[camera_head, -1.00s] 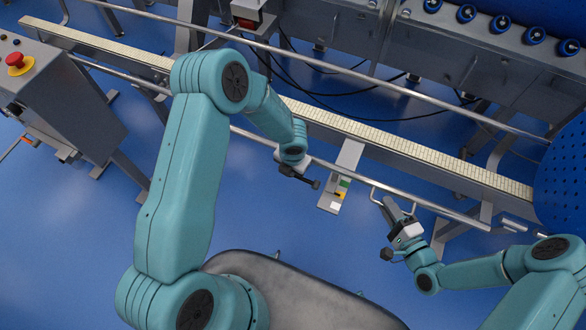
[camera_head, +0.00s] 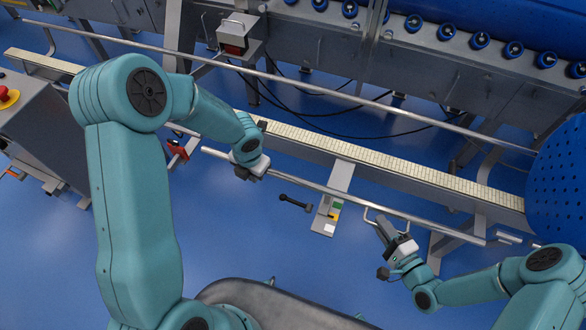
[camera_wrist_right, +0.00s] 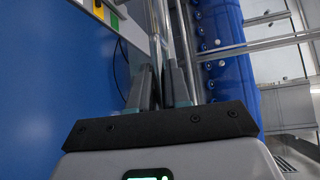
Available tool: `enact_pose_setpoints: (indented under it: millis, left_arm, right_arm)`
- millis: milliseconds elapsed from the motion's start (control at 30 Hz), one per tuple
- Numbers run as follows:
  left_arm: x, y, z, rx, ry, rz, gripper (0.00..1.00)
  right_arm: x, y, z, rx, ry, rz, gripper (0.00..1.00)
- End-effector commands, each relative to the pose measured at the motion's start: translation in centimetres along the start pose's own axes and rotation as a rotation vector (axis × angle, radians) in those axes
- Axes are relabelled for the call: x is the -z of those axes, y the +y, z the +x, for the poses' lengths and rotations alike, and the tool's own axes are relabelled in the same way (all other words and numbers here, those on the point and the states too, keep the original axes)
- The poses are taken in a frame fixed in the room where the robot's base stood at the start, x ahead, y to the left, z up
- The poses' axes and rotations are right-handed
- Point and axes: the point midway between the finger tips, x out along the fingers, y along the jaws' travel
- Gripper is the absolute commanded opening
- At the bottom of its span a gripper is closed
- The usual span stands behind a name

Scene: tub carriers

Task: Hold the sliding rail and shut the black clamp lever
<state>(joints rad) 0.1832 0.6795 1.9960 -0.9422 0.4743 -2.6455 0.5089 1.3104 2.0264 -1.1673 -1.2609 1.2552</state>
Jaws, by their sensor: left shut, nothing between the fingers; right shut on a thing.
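The sliding rail (camera_head: 300,183) is a long grey tube along the front of the conveyor, with a U-shaped handle (camera_head: 368,212) on its near side. My right gripper (camera_head: 383,226) is shut on this handle; in the right wrist view its two fingers (camera_wrist_right: 164,88) close around a metal bar. The black clamp lever (camera_head: 295,202) shows below the rail, left of the bracket; its joint to the rail is not clear. My left gripper (camera_head: 258,167) is shut and empty, at the rail up and left of the lever, apart from it. Its fingertips are mostly hidden.
A grey bracket with green and yellow labels (camera_head: 331,208) hangs under the pale conveyor belt (camera_head: 350,152). A control box with a red button (camera_head: 8,97) stands at left. A perforated blue drum (camera_head: 562,180) is at right. Blue floor is free below the rail.

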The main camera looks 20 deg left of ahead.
Motion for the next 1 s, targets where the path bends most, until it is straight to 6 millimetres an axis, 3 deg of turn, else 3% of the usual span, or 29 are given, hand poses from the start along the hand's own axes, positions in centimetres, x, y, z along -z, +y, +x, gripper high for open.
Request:
enact_pose_setpoints:
  millis: [367,400,467,800,1000]
  left_arm:
    - [0.0,0.1,-0.1,0.0,0.0,-0.001,0.0]
    - [0.0,0.1,-0.1,0.0,0.0,-0.001,0.0]
    - [0.0,0.1,-0.1,0.0,0.0,-0.001,0.0]
    - [0.0,0.0,-0.1,0.0,0.0,-0.001,0.0]
    - [0.0,0.0,-0.1,0.0,0.0,-0.001,0.0]
  right_arm:
    - [0.0,-0.1,0.1,0.002,-0.001,-0.003,0.0]
    - [0.0,-0.1,0.1,0.002,-0.001,-0.003,0.3]
    - [0.0,-0.1,0.1,0.001,-0.001,-0.003,0.47]
    - [0.1,0.0,-0.4,0.0,0.001,0.0,0.47]
    - [0.2,0.0,-4.0,-0.001,0.006,0.002,0.47]
